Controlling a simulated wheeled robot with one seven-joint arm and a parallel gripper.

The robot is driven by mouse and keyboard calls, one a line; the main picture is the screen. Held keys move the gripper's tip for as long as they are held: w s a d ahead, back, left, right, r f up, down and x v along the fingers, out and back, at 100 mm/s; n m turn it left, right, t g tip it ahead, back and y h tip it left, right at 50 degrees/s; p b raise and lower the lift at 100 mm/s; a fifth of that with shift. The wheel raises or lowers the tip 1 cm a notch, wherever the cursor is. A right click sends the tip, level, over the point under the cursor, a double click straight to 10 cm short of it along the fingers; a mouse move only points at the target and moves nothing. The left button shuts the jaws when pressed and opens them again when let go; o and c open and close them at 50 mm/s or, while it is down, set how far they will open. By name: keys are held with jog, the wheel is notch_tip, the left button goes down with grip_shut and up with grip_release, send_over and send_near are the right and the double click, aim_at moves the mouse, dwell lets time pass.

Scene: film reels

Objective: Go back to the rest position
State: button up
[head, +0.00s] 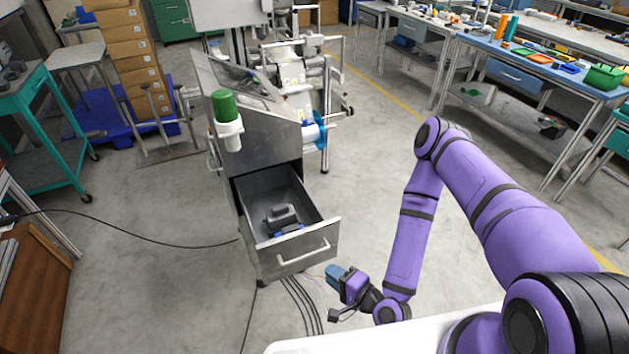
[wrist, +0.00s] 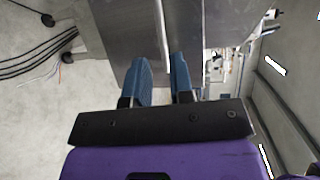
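My gripper (head: 334,273) is at the end of my purple arm, low and just right of the open drawer's front in the head view. In the wrist view its two blue fingers (wrist: 162,80) stand apart with a gap between them, and nothing is held. The steel cabinet (wrist: 130,30) lies beyond the fingertips. I cannot tell whether they touch it.
The open drawer (head: 262,238) holds a dark grey object (head: 281,217). Cables (head: 302,305) run on the floor below it. A workbench (head: 536,66) with tools stands at the back right. Stacked boxes (head: 133,50) stand at the left. Open floor (head: 375,170) lies between.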

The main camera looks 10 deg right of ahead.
jog(key=w+d+r+n+g+h, duration=0.2)
jog(key=w+d+r+n+g, duration=0.3)
jog(key=w+r+n, duration=0.55)
jog(key=w+d+r+h, duration=0.2)
jog(key=d+r, duration=0.1)
jog(key=r, duration=0.3)
jog(key=w+d+r+n+h, duration=0.1)
jog(key=w+d+r+h, duration=0.15)
jog(key=r, duration=0.45)
jog(key=w+d+r+h, duration=0.1)
jog(key=d+r, duration=0.3)
jog(key=r, duration=0.2)
jog(key=s+d+r+h, duration=0.2)
jog(key=s+r, duration=0.3)
jog(key=r, duration=0.4)
jog(key=s+d+r+h, duration=0.1)
jog(key=s+d+r, duration=0.1)
jog(key=s+r, duration=0.45)
jog(key=s+r+g, duration=0.1)
jog(key=s+r, duration=0.4)
jog(key=s, duration=0.3)
jog(key=s+r+g, duration=0.1)
jog(key=s+r, duration=0.4)
jog(key=s, duration=0.3)
jog(key=shift+s+r, duration=0.35)
